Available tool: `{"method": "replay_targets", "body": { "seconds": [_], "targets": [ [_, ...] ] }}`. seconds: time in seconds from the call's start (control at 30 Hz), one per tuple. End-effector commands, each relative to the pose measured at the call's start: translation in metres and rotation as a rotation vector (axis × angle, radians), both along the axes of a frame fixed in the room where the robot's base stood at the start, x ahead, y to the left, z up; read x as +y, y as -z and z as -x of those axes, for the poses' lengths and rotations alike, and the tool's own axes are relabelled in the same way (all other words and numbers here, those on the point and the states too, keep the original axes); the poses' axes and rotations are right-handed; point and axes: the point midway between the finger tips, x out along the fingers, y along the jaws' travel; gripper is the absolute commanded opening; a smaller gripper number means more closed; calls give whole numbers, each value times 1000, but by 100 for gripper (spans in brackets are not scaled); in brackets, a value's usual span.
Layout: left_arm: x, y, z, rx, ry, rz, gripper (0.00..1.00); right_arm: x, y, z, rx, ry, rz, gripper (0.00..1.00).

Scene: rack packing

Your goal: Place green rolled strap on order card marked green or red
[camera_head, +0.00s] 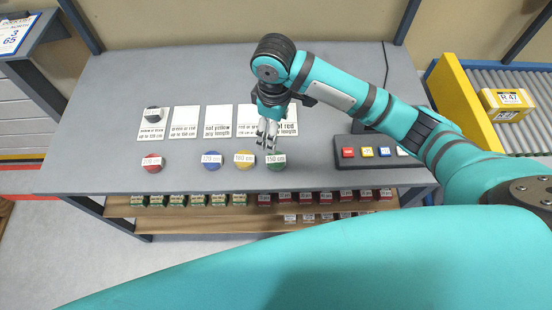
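The green rolled strap (276,166), with a white tag reading 150 cm, lies near the table's front edge. The card reading green or red (185,121) is second from the left in the row and is bare. My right gripper (267,146) points down just behind and above the green strap. Its two fingers look apart with nothing between them. Whether the tips touch the strap cannot be told. My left gripper is not in view.
Red (152,164), blue (211,161) and yellow (243,161) straps lie left of the green one. A black strap (153,115) sits on the leftmost card. The not yellow card (218,121) is bare. A button panel (345,153) stands right.

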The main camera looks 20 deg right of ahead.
Motion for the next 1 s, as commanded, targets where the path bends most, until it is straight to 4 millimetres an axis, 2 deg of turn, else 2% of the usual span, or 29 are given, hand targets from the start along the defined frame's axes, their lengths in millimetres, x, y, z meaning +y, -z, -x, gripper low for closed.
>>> {"method": "replay_targets", "body": {
  "seconds": [0.2, 0.4, 0.67, 0.83, 1.0],
  "targets": [
    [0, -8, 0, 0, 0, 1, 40, -2, 49, 1, 5, 2, 2, 80],
    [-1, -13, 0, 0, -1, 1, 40, -1, 85, 0, 2, 1, -1, 80],
    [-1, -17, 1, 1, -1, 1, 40, -2, 103, 0, 1, 0, -1, 80],
    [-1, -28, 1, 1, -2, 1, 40, -4, 127, 5, 2, 1, 1, 80],
    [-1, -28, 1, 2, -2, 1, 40, -3, 147, 4, -1, -1, -1, 80]
  ]
}}
